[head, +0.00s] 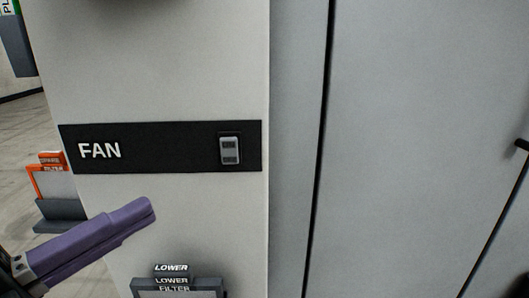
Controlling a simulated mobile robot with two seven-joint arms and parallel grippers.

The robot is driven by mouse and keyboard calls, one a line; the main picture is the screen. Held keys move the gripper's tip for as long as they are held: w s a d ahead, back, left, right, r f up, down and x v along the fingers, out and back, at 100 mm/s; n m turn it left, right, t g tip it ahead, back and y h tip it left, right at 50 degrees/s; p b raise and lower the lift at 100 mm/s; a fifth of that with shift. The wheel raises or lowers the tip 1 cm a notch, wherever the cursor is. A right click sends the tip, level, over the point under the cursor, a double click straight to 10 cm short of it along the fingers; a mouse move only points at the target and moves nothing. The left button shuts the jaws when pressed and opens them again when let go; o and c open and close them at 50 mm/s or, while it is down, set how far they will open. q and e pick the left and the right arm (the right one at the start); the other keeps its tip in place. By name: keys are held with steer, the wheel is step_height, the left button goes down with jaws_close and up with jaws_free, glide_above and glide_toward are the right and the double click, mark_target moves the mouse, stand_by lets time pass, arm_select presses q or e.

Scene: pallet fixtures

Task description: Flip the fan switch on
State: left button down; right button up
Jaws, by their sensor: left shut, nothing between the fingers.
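The fan switch (230,150) is a small grey rocker set at the right end of a black panel (165,146) marked FAN, on a light grey wall. I cannot tell from this view which way the rocker is tipped. My left gripper (148,208), with purple fingers, comes in from the lower left. It is shut and empty, with its tips below the panel and to the left of the switch, apart from the switch in the picture. My right gripper does not show.
A holder marked LOWER FILTER (178,284) sits below the panel at the bottom. An orange-framed filter stand (58,190) is at the left. Grey cabinet doors (420,130) with a dark handle at the right edge fill the right side. The wall around the switch is clear.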

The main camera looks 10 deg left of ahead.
arm_select(q)
steer(key=p, duration=0.2)
glide_toward(234, 140)
steer(key=w+d, duration=0.2)
steer(key=d, duration=0.2)
steer(key=shift+w+a+r, duration=0.1)
steer(key=shift+w+a, duration=0.1)
steer(key=shift+w, duration=0.6)
steer(key=shift+w+a+r, duration=0.1)
steer(key=shift+w+a, duration=0.1)
steer(key=shift+w, duration=0.6)
steer(key=p, duration=0.1)
steer(key=r+p, duration=0.1)
steer(key=p, duration=0.1)
steer(key=shift+w+a+r+n+g, duration=0.1)
steer(key=shift+w+r+n+g, duration=0.05)
steer(key=shift+w+n+g, duration=0.2)
steer(key=shift+s+f+b, duration=0.1)
steer(key=shift+f+b, duration=0.45)
steer(key=shift+r, duration=0.15)
